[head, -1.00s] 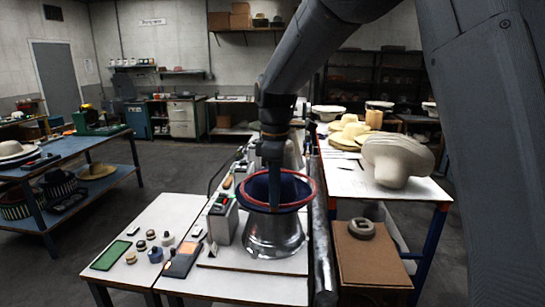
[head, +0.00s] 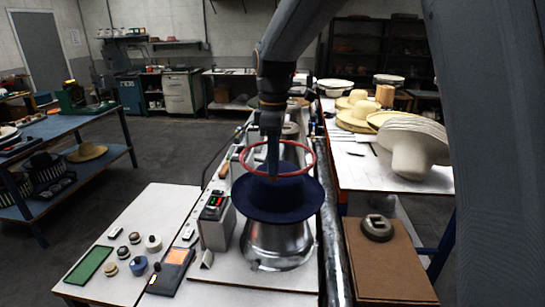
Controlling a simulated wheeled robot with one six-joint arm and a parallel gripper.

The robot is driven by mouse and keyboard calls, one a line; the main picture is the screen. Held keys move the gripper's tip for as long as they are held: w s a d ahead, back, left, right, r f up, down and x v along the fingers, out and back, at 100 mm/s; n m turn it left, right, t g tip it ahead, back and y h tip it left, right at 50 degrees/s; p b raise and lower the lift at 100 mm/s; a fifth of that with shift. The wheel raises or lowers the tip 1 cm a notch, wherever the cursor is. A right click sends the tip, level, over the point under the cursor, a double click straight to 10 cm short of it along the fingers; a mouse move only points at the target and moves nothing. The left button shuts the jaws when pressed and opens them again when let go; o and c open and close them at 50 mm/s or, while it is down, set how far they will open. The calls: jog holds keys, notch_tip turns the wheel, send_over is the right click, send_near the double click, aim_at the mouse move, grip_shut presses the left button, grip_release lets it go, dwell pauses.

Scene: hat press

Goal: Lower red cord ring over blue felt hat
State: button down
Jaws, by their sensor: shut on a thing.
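The blue felt hat (head: 278,205) sits brim-down on top of the shiny metal press block (head: 276,249) on the white table. The red cord ring (head: 313,168) is in my gripper and is roughly level. It appears above the hat, with the hat's crown showing below and partly inside its outline. My gripper (head: 273,170) points down and is shut on the ring; its fingertips look to be in front of or over the crown. The exact gap between ring and hat cannot be judged from this one view. The contact between fingers and ring is small and dark.
A grey control box (head: 214,222) stands just left of the press. A dark roller or pipe (head: 335,240) runs along its right. A side table at left holds a green mat (head: 90,265) and small jars. Stacked pale hats (head: 412,145) lie on the right table.

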aim_at(274, 180)
jog(key=shift+f, duration=1.8)
jog(key=shift+f+b, duration=1.55)
jog(key=shift+f, duration=1.25)
jog(key=shift+f+b, duration=0.6)
jog(key=shift+f, duration=1.45)
jog(key=c, duration=1.6)
grip_release()
jog(key=shift+o, duration=0.2)
jog(key=shift+r+p, duration=0.15)
jog(key=shift+p, duration=0.2)
